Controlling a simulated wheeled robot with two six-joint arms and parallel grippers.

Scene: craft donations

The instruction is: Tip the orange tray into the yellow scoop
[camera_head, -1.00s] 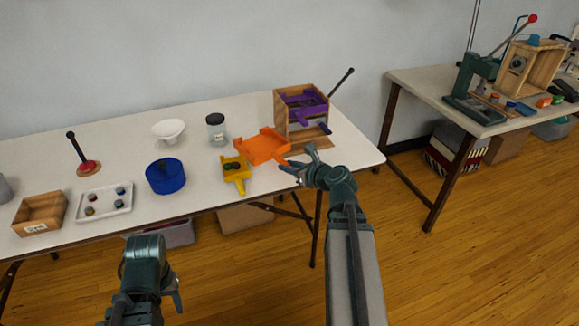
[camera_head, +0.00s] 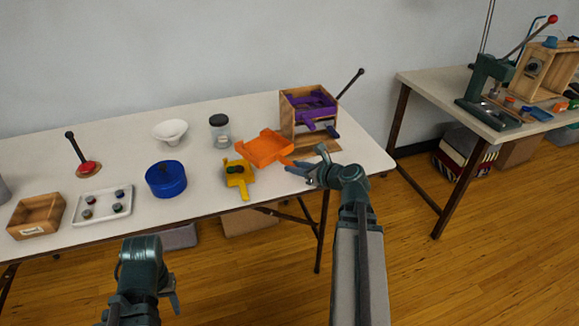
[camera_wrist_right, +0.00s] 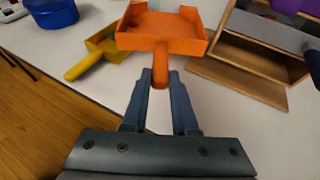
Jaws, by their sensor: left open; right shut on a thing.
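The orange tray (camera_head: 266,147) is held by its handle in my right gripper (camera_head: 303,168), which is shut on it. My left gripper (camera_head: 172,290) is open and empty in front of the table, away from both.
A wooden stand (camera_head: 303,118) with a purple tray (camera_head: 310,106) is right of the orange tray. A jar (camera_head: 220,133), white bowl (camera_head: 170,130) and blue tub (camera_head: 165,180) stand left. Farther left are a white tray (camera_head: 82,214) with several pots and a wooden box (camera_head: 36,216).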

